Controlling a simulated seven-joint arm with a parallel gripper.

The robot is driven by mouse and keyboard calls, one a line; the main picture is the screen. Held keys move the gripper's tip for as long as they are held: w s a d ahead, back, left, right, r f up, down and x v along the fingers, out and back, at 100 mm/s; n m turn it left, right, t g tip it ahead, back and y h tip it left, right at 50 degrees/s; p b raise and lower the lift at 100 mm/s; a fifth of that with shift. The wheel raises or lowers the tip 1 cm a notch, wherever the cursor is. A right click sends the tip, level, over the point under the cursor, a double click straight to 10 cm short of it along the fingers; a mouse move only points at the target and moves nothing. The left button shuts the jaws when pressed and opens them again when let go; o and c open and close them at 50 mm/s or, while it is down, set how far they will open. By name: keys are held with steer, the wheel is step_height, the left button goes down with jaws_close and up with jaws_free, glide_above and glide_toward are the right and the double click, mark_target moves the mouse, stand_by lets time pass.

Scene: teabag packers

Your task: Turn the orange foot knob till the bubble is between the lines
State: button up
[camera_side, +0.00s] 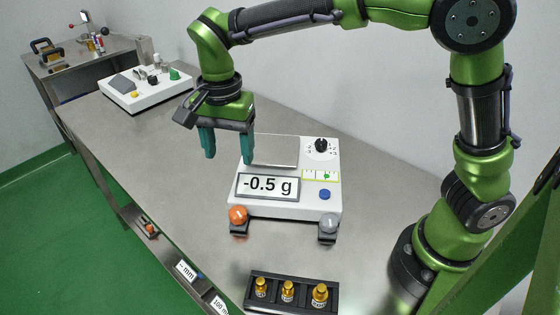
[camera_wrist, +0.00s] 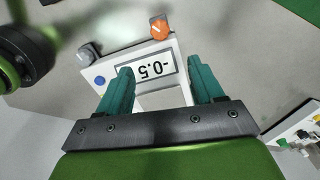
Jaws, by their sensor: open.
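The white scale (camera_side: 290,205) stands on the steel bench and its display (camera_side: 268,186) reads -0.5 g. The orange foot knob (camera_side: 238,215) is at its front left corner, with a white mark on it; the wrist view shows it too (camera_wrist: 160,28). A grey foot knob (camera_side: 328,225) is at the front right. The bubble level (camera_side: 321,176) is a yellow-green strip on the right of the scale; the bubble is too small to place. My gripper (camera_side: 228,155) is open and empty, above the scale's back left, apart from the orange knob. Its teal fingers (camera_wrist: 161,90) point toward the scale.
A black rack (camera_side: 291,292) with 3 brass weights stands in front of the scale. A blue button (camera_side: 325,194) and a black dial (camera_side: 321,145) are on the scale. Another white device (camera_side: 150,92) stands at the back left. The bench left of the scale is clear.

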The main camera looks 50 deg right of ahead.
mark_target(237, 211)
step_height(237, 211, down, 17)
steer(key=shift+r, duration=0.2)
stand_by(0.3)
steer(key=c, duration=1.1)
steer(key=shift+o, duration=0.2)
steer(key=shift+n, duration=1.7)
steer(key=o, duration=1.1)
steer(key=shift+c, duration=0.2)
step_height(237, 211, up, 17)
